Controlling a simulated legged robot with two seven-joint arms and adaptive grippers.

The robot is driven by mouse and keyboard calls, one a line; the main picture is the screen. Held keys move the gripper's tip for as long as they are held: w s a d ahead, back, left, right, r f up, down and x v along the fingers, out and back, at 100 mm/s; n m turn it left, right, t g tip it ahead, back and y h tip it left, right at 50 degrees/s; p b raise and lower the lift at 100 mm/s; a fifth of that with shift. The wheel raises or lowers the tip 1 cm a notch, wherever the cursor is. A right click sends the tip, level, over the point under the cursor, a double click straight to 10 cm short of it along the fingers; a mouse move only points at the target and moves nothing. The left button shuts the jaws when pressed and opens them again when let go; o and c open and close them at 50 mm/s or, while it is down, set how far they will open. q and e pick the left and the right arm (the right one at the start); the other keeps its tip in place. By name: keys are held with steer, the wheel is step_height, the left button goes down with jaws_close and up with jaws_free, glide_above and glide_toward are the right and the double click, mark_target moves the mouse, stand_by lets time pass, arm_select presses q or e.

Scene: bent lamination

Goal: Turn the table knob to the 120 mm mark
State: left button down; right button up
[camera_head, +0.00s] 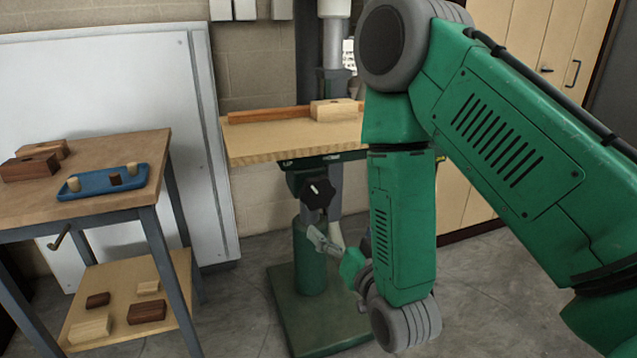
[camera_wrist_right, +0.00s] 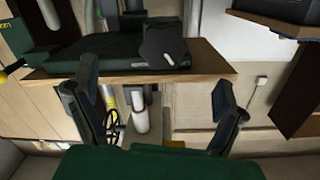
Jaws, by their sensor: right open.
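The black lobed table knob (camera_head: 318,193) with a white pointer line sits under the front of the wooden machine table (camera_head: 260,147). In the head view its pointer tilts up and to the left. The knob also shows in the right wrist view (camera_wrist_right: 163,46), beyond the fingertips. My right gripper (camera_head: 322,240) is just below the knob and apart from it. In the right wrist view its two fingers (camera_wrist_right: 154,90) are spread wide with nothing between them. No millimetre scale can be read. My left gripper is not in view.
A wood fence (camera_head: 268,115) and a pale block (camera_head: 334,110) lie on the machine table. The green column (camera_head: 309,262) and base stand below. At left, a workbench (camera_head: 120,205) holds a blue tray (camera_head: 100,184) and wood blocks. My green right arm hides the right side.

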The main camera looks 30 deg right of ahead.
mark_target(319, 196)
steer(key=w+d+n, duration=0.1)
steer(key=w, duration=0.3)
steer(key=w+d+r+n, duration=0.1)
steer(key=w, duration=0.3)
steer(key=w+d+n, duration=0.1)
steer(key=w, duration=0.4)
steer(key=shift+w+r+t, duration=0.1)
steer(key=shift+r+t, duration=0.15)
steer(key=shift+t, duration=0.05)
steer(key=shift+c, duration=0.5)
steer(key=c, duration=1)
